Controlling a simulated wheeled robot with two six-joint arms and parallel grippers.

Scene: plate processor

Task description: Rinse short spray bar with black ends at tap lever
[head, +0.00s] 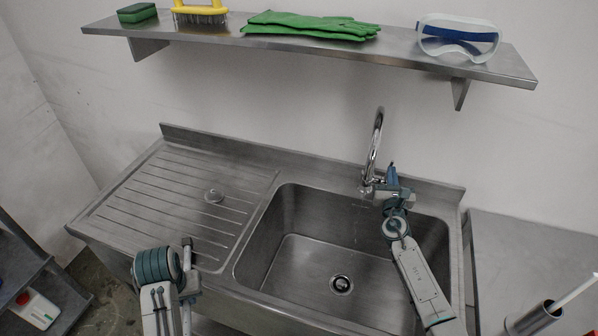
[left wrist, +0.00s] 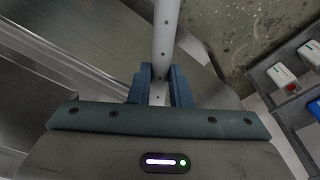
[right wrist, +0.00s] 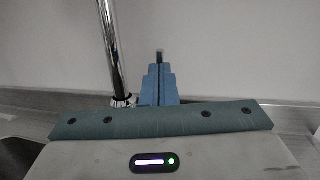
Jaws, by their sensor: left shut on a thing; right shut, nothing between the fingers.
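The spray bar (left wrist: 165,40), a pale grey rod with small dark holes, is clamped in my left gripper (left wrist: 160,88). In the head view the bar (head: 187,252) stands roughly lengthwise at the sink's front left, with a dark upper end; its other end is not clear. My left gripper (head: 188,272) is outside the basin, by the drainboard. The chrome tap (head: 372,150) rises behind the basin. My right gripper (head: 391,172) is shut and empty beside the tap base; it also shows in the right wrist view (right wrist: 160,70). The tap lever is not clearly visible.
The steel basin (head: 300,255) has a drain (head: 341,284); a faint streak like water shows below the tap. A wall shelf (head: 330,52) holds a sponge, brush, gloves and goggles.

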